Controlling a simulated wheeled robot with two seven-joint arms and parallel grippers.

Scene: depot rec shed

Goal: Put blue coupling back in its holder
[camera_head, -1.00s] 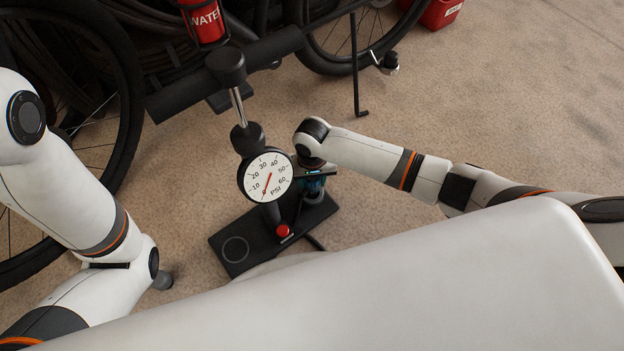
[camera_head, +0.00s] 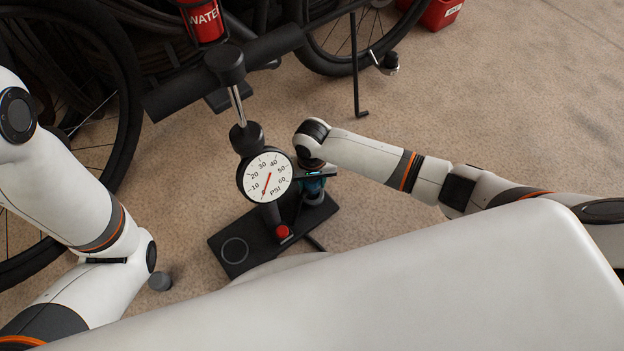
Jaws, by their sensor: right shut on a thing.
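A floor pump with a white PSI gauge (camera_head: 267,176) stands on a black base plate (camera_head: 222,243). The blue coupling (camera_head: 313,187) shows as a small blue band just right of the gauge, over the right end of the plate. My right gripper (camera_head: 314,178) points down and is shut on the coupling; its fingers are mostly hidden behind the gauge and my wrist. The holder cannot be made out under the coupling, so I cannot tell whether the coupling sits in it. My left arm comes in at the left, but its gripper is not visible.
The pump's black handle (camera_head: 222,76) crosses above the gauge. A red button (camera_head: 282,232) sits on the base. Bicycle wheels, a red WATER bottle (camera_head: 206,22) and a red box (camera_head: 441,13) stand behind. The carpeted floor at the right is clear.

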